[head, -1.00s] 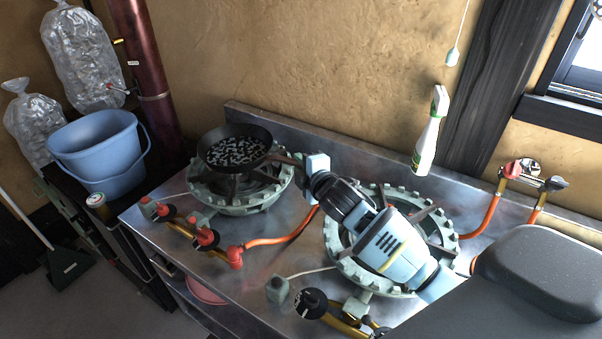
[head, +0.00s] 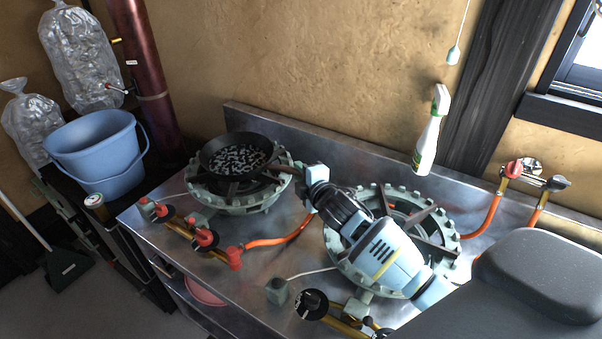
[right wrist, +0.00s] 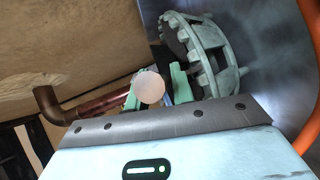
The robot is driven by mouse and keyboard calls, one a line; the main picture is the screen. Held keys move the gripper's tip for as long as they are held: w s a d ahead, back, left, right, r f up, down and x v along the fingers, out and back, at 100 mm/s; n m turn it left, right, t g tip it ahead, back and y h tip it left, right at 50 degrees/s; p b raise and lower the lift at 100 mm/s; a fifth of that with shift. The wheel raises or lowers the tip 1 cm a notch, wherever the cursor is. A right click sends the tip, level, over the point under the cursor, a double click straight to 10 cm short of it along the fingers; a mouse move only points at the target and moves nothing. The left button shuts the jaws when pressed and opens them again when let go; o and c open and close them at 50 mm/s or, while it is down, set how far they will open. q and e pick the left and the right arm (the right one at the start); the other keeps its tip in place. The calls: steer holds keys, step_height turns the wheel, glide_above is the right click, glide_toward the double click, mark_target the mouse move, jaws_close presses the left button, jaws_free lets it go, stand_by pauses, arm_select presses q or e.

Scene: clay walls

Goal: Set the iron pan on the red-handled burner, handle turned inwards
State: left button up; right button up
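The dark iron pan (head: 236,158), speckled black and white inside, is over the left burner (head: 236,202), which has red-handled taps (head: 205,237) in front. The pan sits low and nearly level on this burner; I cannot tell whether it bears fully on it. Its handle (head: 285,168) points right, towards the other burner. My right gripper (head: 309,180) is at the handle's end and appears shut on it. In the right wrist view, the pale green fingers (right wrist: 156,88) flank a pale round end, and a toothed burner ring (right wrist: 208,55) shows beyond. My left gripper is not in view.
The right burner (head: 448,238), with a black-knobbed tap (head: 312,303), lies under my right arm. A spray bottle (head: 430,135) is near the back wall. A blue bucket (head: 97,160) stands left of the steel counter (head: 290,255). Orange hoses cross the counter.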

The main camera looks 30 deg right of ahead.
steer(key=shift+o, duration=1.3)
steer(key=shift+r, duration=0.1)
steer(key=shift+s+r, duration=0.1)
steer(key=shift+s, duration=0.1)
steer(key=v, duration=1.1)
steer(key=shift+s+p, duration=0.35)
steer(key=shift+p, duration=0.1)
steer(key=shift+r, duration=0.1)
stand_by(0.6)
